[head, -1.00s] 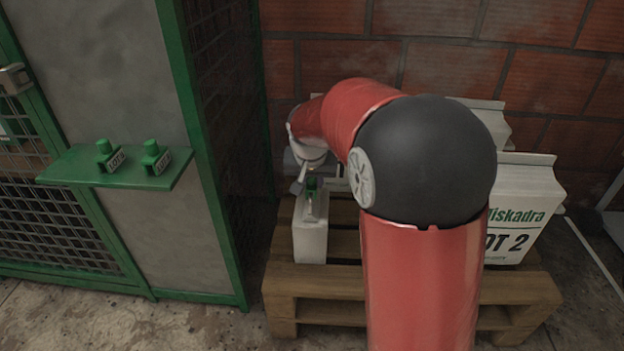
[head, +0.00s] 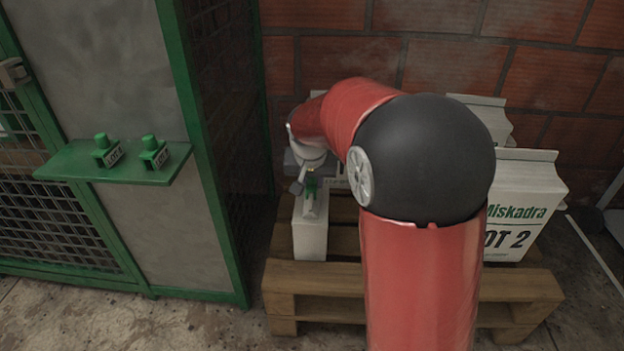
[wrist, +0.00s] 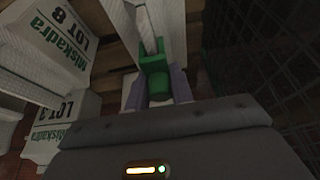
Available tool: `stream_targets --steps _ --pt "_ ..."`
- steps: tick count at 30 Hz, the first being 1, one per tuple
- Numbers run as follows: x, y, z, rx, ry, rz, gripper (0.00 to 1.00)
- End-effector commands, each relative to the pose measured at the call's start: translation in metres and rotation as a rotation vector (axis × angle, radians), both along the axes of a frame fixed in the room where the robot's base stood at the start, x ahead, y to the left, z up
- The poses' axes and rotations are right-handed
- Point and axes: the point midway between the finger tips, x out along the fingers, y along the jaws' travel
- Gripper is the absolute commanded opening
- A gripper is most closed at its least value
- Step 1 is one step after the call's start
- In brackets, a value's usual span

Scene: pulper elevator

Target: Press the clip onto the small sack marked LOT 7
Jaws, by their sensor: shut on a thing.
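A narrow white small sack (head: 310,235) stands upright on the pallet in the head view. No lot mark on it can be read. My gripper (head: 310,182) is above its top edge, shut on a green clip (head: 312,188). In the wrist view the clip (wrist: 154,68) sits between the two fingers of my gripper (wrist: 156,88). Its far end lies at the sack's pale top seam (wrist: 149,25) and seems to straddle it. How deep the seam goes into the clip cannot be told.
Two more green clips (head: 102,150) (head: 153,153) with tags stand on a green shelf (head: 75,165). The pallet (head: 410,280) bears a LOT 2 sack (head: 530,200) at right. The wrist view shows LOT 8 (wrist: 55,40) and LOT 3 (wrist: 62,118) sacks. A brick wall stands behind.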

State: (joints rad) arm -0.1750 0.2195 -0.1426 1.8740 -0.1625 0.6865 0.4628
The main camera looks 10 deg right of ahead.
Motion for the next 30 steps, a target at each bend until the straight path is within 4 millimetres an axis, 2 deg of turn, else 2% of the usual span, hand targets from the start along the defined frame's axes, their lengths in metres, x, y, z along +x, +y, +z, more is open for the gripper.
stream_targets --steps 5,6,12,17,23,30 --pt "0.0000 0.0000 0.0002 0.000 0.000 0.000 0.01" --pt "0.0000 0.0000 0.0002 0.000 0.000 0.000 0.24" --pt "0.0000 0.0000 0.0003 0.000 0.000 0.000 0.48" --pt "0.0000 0.0000 0.0003 0.000 0.000 0.000 0.48" --pt "0.0000 0.0000 0.0002 0.000 0.000 0.000 0.70" --pt "0.0000 0.0000 0.0003 0.000 0.000 0.000 0.70"
